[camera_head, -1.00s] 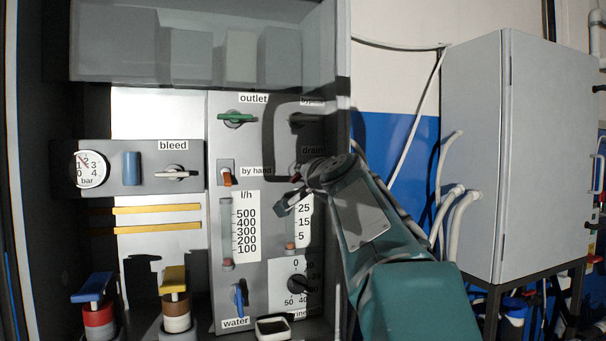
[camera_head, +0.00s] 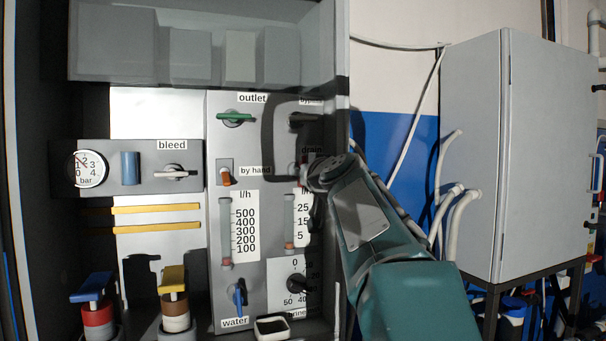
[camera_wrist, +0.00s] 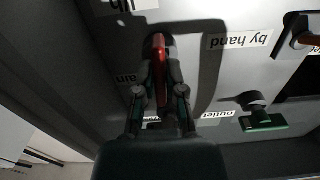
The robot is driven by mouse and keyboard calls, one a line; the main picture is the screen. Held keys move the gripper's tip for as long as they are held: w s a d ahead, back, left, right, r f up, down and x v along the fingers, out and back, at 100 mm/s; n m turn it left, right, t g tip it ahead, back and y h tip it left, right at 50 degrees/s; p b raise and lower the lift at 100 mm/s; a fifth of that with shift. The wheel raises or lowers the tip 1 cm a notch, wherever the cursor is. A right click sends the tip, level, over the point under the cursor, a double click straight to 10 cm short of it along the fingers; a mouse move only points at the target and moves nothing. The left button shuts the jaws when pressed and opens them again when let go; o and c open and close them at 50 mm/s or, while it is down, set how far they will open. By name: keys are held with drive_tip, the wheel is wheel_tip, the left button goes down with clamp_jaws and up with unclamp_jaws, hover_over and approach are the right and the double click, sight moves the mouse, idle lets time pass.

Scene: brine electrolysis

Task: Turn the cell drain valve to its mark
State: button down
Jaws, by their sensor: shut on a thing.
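The drain valve's red handle (camera_wrist: 160,62) shows in the wrist view between my two fingers. My gripper (camera_wrist: 159,88) is shut on it, with one finger on each side. In the wrist view the handle runs roughly along the line of my fingers. In the head view my gripper (camera_head: 306,176) is at the panel, just below the "drain" label (camera_head: 312,150), and its wrist hides most of the valve. I cannot make out the valve's mark in either view.
Left of my gripper are the "by hand" switch (camera_head: 226,176) and the green outlet handle (camera_head: 235,118). The bypass handle (camera_head: 303,119) is above. A flow gauge (camera_head: 289,222) and the black brine knob (camera_head: 297,284) are below. The cabinet's side wall (camera_head: 342,120) is close on the right.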

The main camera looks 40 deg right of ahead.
drive_tip(key=shift+r+n, duration=0.1)
drive_tip(key=shift+n, duration=0.3)
drive_tip(key=c, duration=0.7)
unclamp_jaws()
drive_tip(key=shift+w, duration=0.1)
drive_tip(key=v, duration=1.2)
drive_tip(key=shift+a, duration=0.1)
drive_tip(key=s+a+f+n+g+y, duration=0.1)
drive_tip(key=s+a+f+g+y, duration=0.25)
drive_tip(key=a+f, duration=0.85)
drive_tip(key=s+a+f+n+g+y, duration=0.15)
drive_tip(key=s+a+f+g, duration=0.5)
drive_tip(key=f, duration=0.95)
drive_tip(key=shift+g+h, duration=0.3)
drive_tip(key=shift+g, duration=0.6)
drive_tip(key=s+a+f, duration=0.1)
drive_tip(key=s+f, duration=0.1)
drive_tip(key=f, duration=0.2)
drive_tip(key=s+a+f, duration=0.1)
drive_tip(key=f, duration=0.2)
drive_tip(key=s+a+f, duration=0.2)
drive_tip(key=f, duration=0.2)
drive_tip(key=shift+s+f, duration=0.35)
drive_tip(key=shift+s, duration=0.05)
